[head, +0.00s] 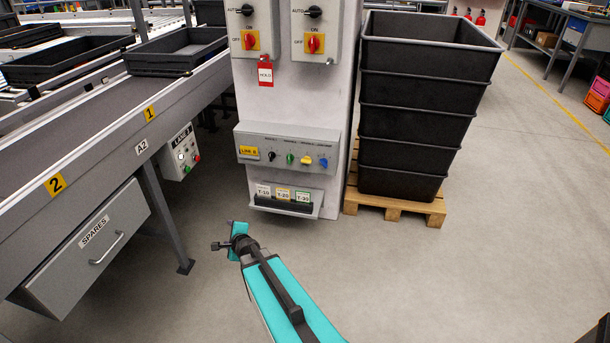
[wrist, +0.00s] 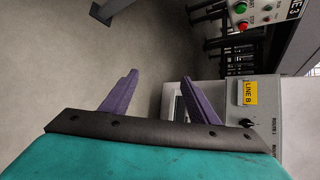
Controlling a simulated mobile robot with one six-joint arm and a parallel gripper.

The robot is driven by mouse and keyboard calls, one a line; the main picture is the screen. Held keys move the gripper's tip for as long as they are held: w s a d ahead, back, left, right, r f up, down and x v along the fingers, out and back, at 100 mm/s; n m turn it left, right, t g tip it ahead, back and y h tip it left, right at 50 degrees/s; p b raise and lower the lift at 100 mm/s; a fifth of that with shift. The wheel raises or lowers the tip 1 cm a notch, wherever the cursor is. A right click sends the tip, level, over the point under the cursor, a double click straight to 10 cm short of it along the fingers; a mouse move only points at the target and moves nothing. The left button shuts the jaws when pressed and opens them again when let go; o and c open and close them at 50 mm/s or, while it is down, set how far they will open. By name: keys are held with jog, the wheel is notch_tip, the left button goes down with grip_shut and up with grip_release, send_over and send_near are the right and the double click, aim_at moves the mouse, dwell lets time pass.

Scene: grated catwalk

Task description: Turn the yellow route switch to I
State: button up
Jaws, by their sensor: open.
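The yellow route switch (head: 306,160) is a small knob on the sloped grey LINE B panel (head: 250,138), third in a row with a black knob (head: 271,156), a green knob (head: 290,159) and a blue knob (head: 323,162). Its exact setting is too small to read. My gripper shows in the wrist view with two purple fingers (wrist: 158,88) spread apart and empty. In that view the panel (wrist: 295,100) appears sideways at right with the black knob (wrist: 247,123); the yellow switch is out of view there. In the head view my arm's end is low, in front and left of the panel.
Below the panel is a holder with cards T-10, T-20 and T-30 (head: 283,192). A conveyor (head: 120,110) with a LANE 3 box (head: 181,153) stands left. Stacked black crates (head: 415,110) on a pallet (head: 395,203) stand right.

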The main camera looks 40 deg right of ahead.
jog(key=s+d+r+m+h+b, duration=0.2)
jog(key=d+r+m+h+b, duration=0.1)
jog(key=d+m, duration=0.4)
jog(key=s+d+r+m+g+h+b, duration=0.1)
jog(key=d+m+h+b, duration=0.4)
jog(key=d, duration=0.7)
jog(key=s+d+r+m+h+b, duration=0.3)
jog(key=d+r+m, duration=0.3)
jog(key=d+m, duration=0.3)
jog(key=shift+d+g+h+b, duration=0.3)
jog(key=shift+d+h+b, duration=0.1)
jog(key=shift+d+h, duration=0.25)
jog(key=shift+w, duration=0.1)
jog(key=b, duration=0.2)
send_near(306, 162)
jog(key=shift+d, duration=0.55)
jog(key=shift+w+b+x, duration=0.15)
jog(key=shift+b+x, duration=0.2)
jog(key=shift+x, duration=1.4)
jog(key=shift+w+b+x, duration=0.15)
jog(key=shift+b+x, duration=0.15)
jog(key=shift+x, duration=1.5)
jog(key=shift+a+r, duration=0.1)
jog(key=shift+a, duration=0.1)
